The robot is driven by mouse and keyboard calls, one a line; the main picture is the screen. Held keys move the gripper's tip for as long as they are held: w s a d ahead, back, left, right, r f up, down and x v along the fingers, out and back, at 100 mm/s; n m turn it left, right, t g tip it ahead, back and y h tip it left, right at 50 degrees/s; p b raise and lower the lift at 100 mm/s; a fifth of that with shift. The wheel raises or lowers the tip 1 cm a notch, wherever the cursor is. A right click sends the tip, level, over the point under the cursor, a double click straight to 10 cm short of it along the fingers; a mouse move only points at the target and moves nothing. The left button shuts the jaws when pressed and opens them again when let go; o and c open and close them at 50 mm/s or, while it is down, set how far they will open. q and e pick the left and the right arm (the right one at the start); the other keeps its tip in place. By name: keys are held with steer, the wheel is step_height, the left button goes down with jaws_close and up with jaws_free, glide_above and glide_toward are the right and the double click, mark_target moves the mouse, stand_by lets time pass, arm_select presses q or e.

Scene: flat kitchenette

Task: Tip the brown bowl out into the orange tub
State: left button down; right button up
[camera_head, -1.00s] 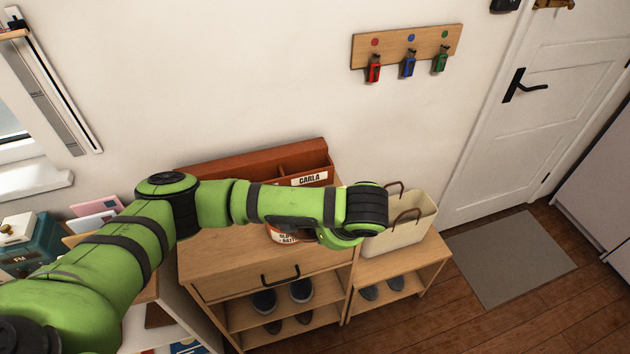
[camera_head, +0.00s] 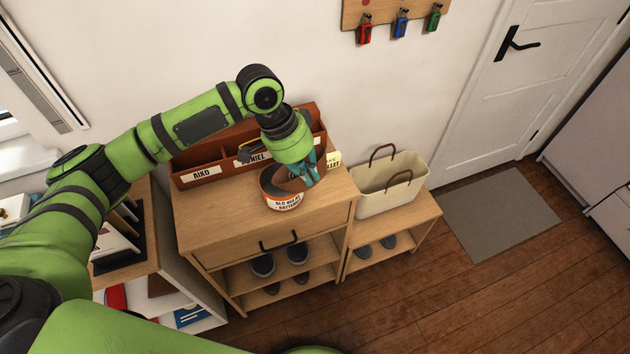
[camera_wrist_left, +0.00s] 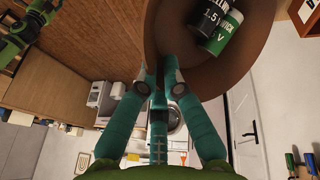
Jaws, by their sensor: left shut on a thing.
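My left gripper (camera_head: 308,172) is shut on the wall of the brown bowl (camera_head: 289,181). It holds the bowl over or at the mouth of the orange tub (camera_head: 267,192), which stands on the wooden cabinet and has an "old batteries" label. The tub's far side is hidden by the bowl and fingers. In the left wrist view the gripper (camera_wrist_left: 160,84) pinches the rim of the bowl (camera_wrist_left: 180,35). A green battery (camera_wrist_left: 222,32) and a black one (camera_wrist_left: 205,14) are inside the bowl. The bowl's exact tilt is hard to tell. My right gripper is not in view.
A red-brown name-labelled organizer (camera_head: 200,173) stands behind the tub against the wall. A "wallet" tag (camera_head: 333,160) is close right of the gripper. A cream basket (camera_head: 385,198) stands on the lower bench to the right. The cabinet top (camera_head: 225,222) is clear left of the tub.

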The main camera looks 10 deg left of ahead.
arm_select(q)
steer(key=shift+w+a+g+h+b, duration=0.35)
steer(key=shift+a+h+b, duration=0.35)
steer(key=shift+b, duration=0.55)
steer(key=shift+w+a+r+g+h+b, duration=0.35)
steer(key=shift+a+h+b, duration=0.15)
steer(key=shift+h+b, duration=0.55)
steer(key=shift+a+r+b, duration=0.2)
steer(key=shift+a+b, duration=0.05)
steer(key=shift+b, duration=0.1)
steer(key=shift+w+a+r+n+h, duration=0.1)
steer(key=shift+w+a+n+h, duration=0.1)
steer(key=shift+a+n+h, duration=0.15)
steer(key=a+h+b, duration=0.1)
steer(key=w+a+g+h+b, duration=0.1)
steer(key=a+h+b, duration=0.1)
steer(key=w+a+g+h+b, duration=0.1)
steer(key=b, duration=0.1)
steer(key=shift+w+a, duration=0.15)
steer(key=shift+a, duration=0.1)
steer(key=shift+w+a+r+n+g+h+b, duration=0.25)
steer(key=shift+a+h+b, duration=0.35)
steer(key=shift+b, duration=0.7)
steer(key=shift+w+a+f+g+h+b, duration=0.1)
steer(key=shift+w+a+g+h+b, duration=0.35)
steer(key=shift+b, duration=0.8)
steer(key=shift+s+a+r+h, duration=0.1)
steer(key=shift+s+a+h, duration=0.05)
steer(key=shift+a+h, duration=0.1)
